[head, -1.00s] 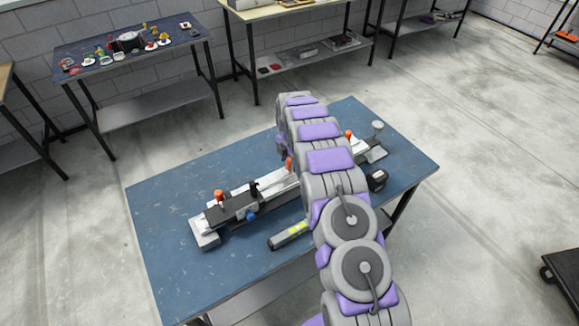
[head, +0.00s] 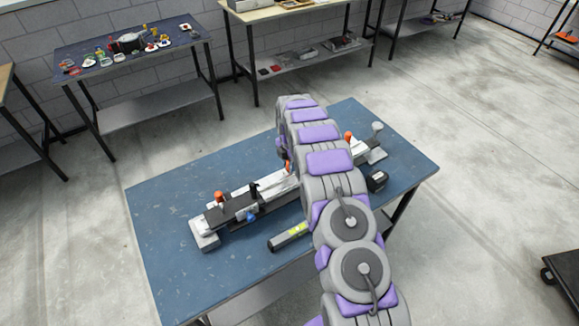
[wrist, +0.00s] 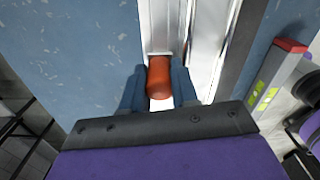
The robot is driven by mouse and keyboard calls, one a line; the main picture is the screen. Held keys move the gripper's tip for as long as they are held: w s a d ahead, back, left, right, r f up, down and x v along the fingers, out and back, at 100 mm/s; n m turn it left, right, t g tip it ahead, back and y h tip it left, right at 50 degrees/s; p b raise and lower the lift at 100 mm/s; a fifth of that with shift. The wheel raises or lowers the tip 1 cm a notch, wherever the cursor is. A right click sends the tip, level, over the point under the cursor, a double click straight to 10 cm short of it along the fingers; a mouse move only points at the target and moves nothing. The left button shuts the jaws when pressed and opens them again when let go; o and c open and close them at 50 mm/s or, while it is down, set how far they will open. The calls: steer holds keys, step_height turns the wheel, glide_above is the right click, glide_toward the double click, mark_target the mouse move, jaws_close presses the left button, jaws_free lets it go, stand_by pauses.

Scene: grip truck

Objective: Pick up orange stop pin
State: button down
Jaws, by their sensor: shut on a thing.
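The orange stop pin (wrist: 159,78) shows in the wrist view, between the two blue-grey fingers of my gripper (wrist: 157,87). The fingers are shut on its sides. Its far end is over a bright metal part of the truck, and I cannot tell whether it is clear of its seat. In the head view only a sliver of this pin (head: 287,167) shows beside my arm. My gripper is hidden behind the arm there. The long grey and black grip truck (head: 207,239) lies on the blue table.
Two other orange pins stand on the truck, one at the left (head: 219,197) and one at the right (head: 348,136). A grey bar with a yellow label (head: 288,237) lies in front. The blue table top (head: 165,255) is clear at the left.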

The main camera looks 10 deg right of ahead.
stand_by(0.3)
step_height(320, 180, up, 4)
steer(key=shift+f+p, duration=0.25)
steer(key=shift+p, duration=0.1)
steer(key=shift+s+r, duration=0.15)
steer(key=shift+s, duration=0.65)
steer(key=s+r+p, duration=0.1)
steer(key=s+p, duration=0.1)
steer(key=s, duration=1.2)
step_height(320, 180, up, 8)
steer(key=p, duration=0.1)
steer(key=shift+s+f+p, duration=0.15)
steer(key=shift+s+p, duration=0.05)
steer(key=shift+p, duration=0.15)
steer(key=shift+w+a+f, duration=0.1)
steer(key=shift+a, duration=0.05)
